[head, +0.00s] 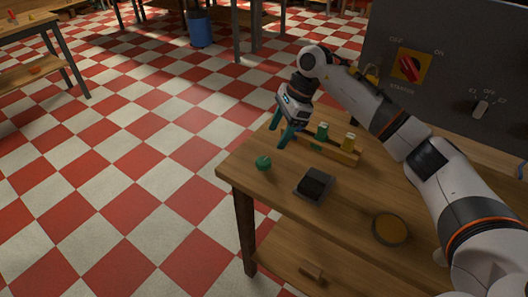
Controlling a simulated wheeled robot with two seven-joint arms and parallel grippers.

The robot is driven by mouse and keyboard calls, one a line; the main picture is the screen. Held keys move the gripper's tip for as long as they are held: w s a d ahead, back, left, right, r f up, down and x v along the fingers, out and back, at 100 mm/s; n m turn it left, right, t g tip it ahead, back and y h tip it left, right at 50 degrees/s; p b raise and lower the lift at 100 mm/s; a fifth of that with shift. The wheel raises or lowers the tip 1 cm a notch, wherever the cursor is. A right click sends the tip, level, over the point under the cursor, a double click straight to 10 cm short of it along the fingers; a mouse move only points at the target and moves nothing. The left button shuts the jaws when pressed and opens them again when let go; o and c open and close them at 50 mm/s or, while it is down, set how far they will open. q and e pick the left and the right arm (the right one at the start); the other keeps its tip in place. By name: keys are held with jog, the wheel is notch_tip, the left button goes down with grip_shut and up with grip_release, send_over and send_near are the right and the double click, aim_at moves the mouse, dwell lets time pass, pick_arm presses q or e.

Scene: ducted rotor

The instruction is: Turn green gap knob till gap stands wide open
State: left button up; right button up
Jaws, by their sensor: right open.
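A round green piece (263,163), which looks like a knob, sits near the left corner of the wooden table (350,215). A green cylinder (322,131) also stands in a wooden rack farther back. I cannot tell for sure which of the two is the gap knob, and no gap shows clearly. My right gripper (277,137) has teal fingers, is open and empty, and hangs tilted downward above and slightly right of the round green piece, apart from it. My left gripper is out of view.
The rack (345,156) also holds a yellow cylinder (349,142). A black block (315,185) and a round brown-topped dish (390,229) are nearer. A dark panel (450,70) with a red switch (410,67) stands behind. The tabletop between block and dish is clear.

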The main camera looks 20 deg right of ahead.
aim_at(263, 160)
jog(key=x, duration=0.6)
jog(key=shift+w+r+p, duration=0.1)
jog(key=shift+w+p, duration=0.05)
jog(key=shift+p, duration=0.25)
jog(key=x, duration=0.3)
jog(key=shift+a, duration=0.1)
jog(key=shift+f, duration=0.4)
jog(key=shift+c, duration=0.3)
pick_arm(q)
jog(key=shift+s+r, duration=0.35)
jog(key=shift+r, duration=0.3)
pick_arm(e)
jog(key=c, duration=0.9)
